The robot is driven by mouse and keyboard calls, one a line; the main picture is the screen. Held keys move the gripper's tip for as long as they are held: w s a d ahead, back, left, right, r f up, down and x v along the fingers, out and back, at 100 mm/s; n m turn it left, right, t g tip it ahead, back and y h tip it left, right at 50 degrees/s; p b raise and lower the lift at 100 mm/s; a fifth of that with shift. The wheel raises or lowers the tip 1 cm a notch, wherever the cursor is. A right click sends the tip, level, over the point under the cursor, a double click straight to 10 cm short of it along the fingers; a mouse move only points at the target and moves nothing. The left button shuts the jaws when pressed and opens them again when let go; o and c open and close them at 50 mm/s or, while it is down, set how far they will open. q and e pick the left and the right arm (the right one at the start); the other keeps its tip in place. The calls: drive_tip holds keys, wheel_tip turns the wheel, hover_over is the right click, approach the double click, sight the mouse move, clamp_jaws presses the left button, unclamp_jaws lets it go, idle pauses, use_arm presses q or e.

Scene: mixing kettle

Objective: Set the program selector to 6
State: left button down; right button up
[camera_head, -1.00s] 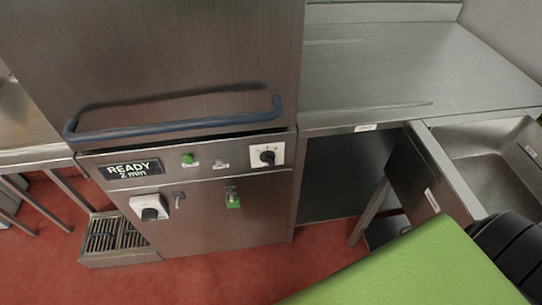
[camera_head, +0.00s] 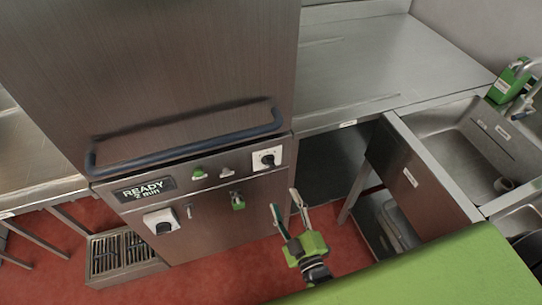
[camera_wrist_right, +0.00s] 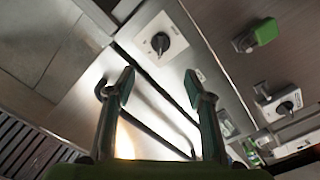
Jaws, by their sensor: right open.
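The kettle's front panel has a black rotary knob on a white plate (camera_head: 267,159) at its upper right, with small marks around it that I cannot read. It also shows in the right wrist view (camera_wrist_right: 160,42), its pointer aslant. A second, larger knob (camera_head: 160,222) sits lower left; neither bears a readable name. My right gripper (camera_head: 285,204) is open and empty, in front of the machine, below and right of the upper knob and apart from it. In the right wrist view its fingers (camera_wrist_right: 160,88) stand wide apart below the knob. My left gripper is not in view.
A blue bar handle (camera_head: 190,145) juts out above the panel. A steel counter (camera_head: 370,60) and a sink (camera_head: 435,125) stand to the right. A floor grate (camera_head: 124,255) lies lower left.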

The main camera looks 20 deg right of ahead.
sight(270, 166)
drive_tip(key=w+b, duration=0.2)
drive_tip(key=w, duration=0.4)
drive_tip(key=w+b, duration=0.3)
drive_tip(key=w, duration=0.4)
drive_tip(key=shift+w+a+f, duration=0.15)
drive_tip(key=shift+f, duration=0.05)
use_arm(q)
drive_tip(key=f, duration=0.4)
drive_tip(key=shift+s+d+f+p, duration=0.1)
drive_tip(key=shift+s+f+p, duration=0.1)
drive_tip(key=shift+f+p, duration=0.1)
use_arm(e)
drive_tip(key=shift+w+r, duration=0.15)
drive_tip(key=shift+r, duration=0.05)
clamp_jaws()
